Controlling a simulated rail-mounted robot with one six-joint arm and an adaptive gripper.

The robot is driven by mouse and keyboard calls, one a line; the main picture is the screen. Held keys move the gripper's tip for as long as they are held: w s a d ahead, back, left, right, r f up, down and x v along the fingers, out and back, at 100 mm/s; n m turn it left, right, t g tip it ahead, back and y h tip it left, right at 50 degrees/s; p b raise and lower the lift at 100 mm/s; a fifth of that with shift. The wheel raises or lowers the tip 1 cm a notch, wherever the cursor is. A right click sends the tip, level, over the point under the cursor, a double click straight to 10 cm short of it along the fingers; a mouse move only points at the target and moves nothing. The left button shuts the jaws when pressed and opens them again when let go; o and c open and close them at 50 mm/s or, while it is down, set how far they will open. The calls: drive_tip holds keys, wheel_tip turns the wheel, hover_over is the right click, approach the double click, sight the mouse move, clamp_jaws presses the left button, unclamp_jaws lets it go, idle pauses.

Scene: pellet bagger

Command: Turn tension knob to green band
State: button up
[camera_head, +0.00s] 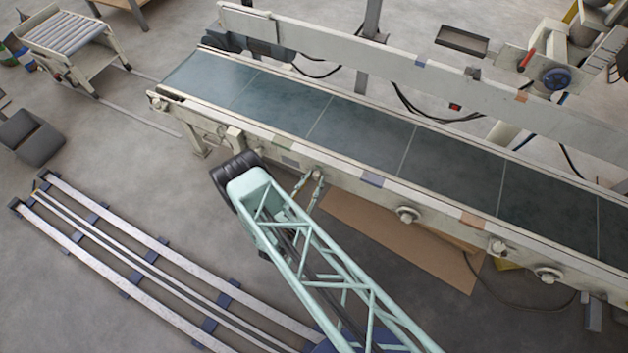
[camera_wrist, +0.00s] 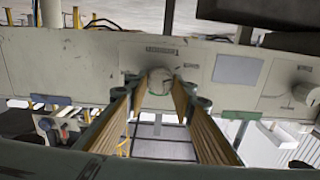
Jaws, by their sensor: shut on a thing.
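The held knob (camera_wrist: 160,81) is a round, pale cream knob on the front of a worn cream side panel (camera_wrist: 90,62). My gripper (camera_wrist: 160,88) has its two ribbed, tan-padded fingers around it, one on each side, in the wrist view. In the head view my gripper (camera_head: 310,187) reaches the near side rail of the conveyor, and the knob is too small to make out between the fingers. A small label strip sits above the knob. Green patches (camera_wrist: 240,115) show on the panel's lower edge, apart from the knob. I cannot make out a pointer or a green band around it.
Another pale knob (camera_wrist: 304,92) sits farther right on the panel. Along the conveyor rail are several more round fittings (camera_head: 407,214). The dark conveyor belt (camera_head: 365,133) is empty. Floor rails (camera_head: 130,265) lie at left, and a roller stand (camera_head: 68,38) is at the back left.

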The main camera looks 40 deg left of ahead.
drive_tip(key=m+p, duration=0.1)
drive_tip(key=m, duration=0.4)
drive_tip(key=shift+d+m+p, duration=0.1)
drive_tip(key=shift+m+p, duration=0.3)
drive_tip(key=m+p, duration=0.2)
drive_tip(key=m, duration=0.3)
drive_tip(key=shift+d, duration=0.1)
drive_tip(key=m+p, duration=0.2)
drive_tip(key=m, duration=0.4)
drive_tip(key=shift+f+m+p, duration=0.15)
drive_tip(key=shift+m+p, duration=0.15)
drive_tip(key=m+p, duration=0.2)
drive_tip(key=m, duration=0.2)
drive_tip(key=shift+f+m, duration=0.1)
drive_tip(key=shift+m, duration=0.3)
drive_tip(key=o, duration=0.8)
drive_tip(key=shift+o, duration=0.2)
